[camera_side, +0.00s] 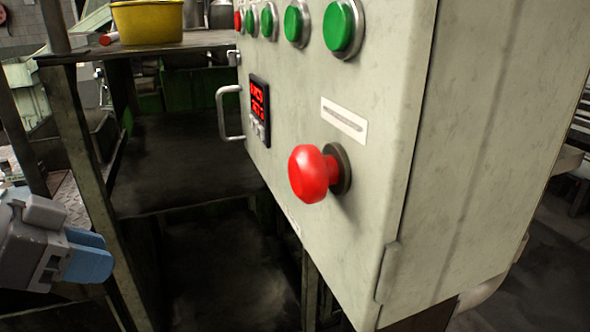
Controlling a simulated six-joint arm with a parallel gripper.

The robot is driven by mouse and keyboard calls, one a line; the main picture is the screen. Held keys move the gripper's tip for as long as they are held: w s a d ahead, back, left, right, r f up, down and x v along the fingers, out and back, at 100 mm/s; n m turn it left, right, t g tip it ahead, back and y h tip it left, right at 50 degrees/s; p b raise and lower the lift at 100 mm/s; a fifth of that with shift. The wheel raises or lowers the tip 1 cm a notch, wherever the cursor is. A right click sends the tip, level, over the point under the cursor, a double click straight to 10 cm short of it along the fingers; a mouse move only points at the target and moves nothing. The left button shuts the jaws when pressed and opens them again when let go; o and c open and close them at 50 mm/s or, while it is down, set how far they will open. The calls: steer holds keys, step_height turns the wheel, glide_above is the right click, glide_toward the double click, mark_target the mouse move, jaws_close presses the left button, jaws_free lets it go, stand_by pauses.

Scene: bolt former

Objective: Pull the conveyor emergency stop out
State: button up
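The emergency stop is a red mushroom button (310,174) on the front of a pale grey control box (390,100). Its head stands out from a dark round collar (343,168) on the panel. A white label plate (344,120) is above it. My gripper (98,257), grey with blue fingers, is at the lower left edge of the picture. Its fingers point right, toward the box's front side, and are well apart from the red button. The fingers look close together, but the gap between them does not show clearly. I see nothing held.
Several green buttons (343,28) and a red display (259,103) are on the panel. A metal handle (222,112) juts from its left edge. A yellow container (147,22) stands on a shelf at the upper left. A dark post (88,170) stands near my gripper.

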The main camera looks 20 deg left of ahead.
mark_target(294, 176)
steer(key=o, duration=0.3)
steer(key=s+d+r+m+t+h, duration=0.1)
steer(key=d+r+m+h, duration=0.2)
steer(key=d, duration=0.5)
step_height(294, 176, up, 3)
steer(key=shift+f+t+h, duration=0.1)
steer(key=shift+t+h, duration=0.2)
steer(key=shift+h, duration=0.3)
steer(key=o, duration=0.3)
steer(key=s+d+r+m+t+h, duration=0.2)
steer(key=s+d+r+h, duration=0.2)
steer(key=d+r, duration=0.2)
steer(key=shift+d+r, duration=0.35)
steer(key=shift+r, duration=0.45)
steer(key=shift+t, duration=0.3)
steer(key=x, duration=0.9)
steer(key=r+x, duration=0.1)
steer(key=x, duration=0.3)
steer(key=shift+s+d+r, duration=0.1)
steer(key=shift+d, duration=0.5)
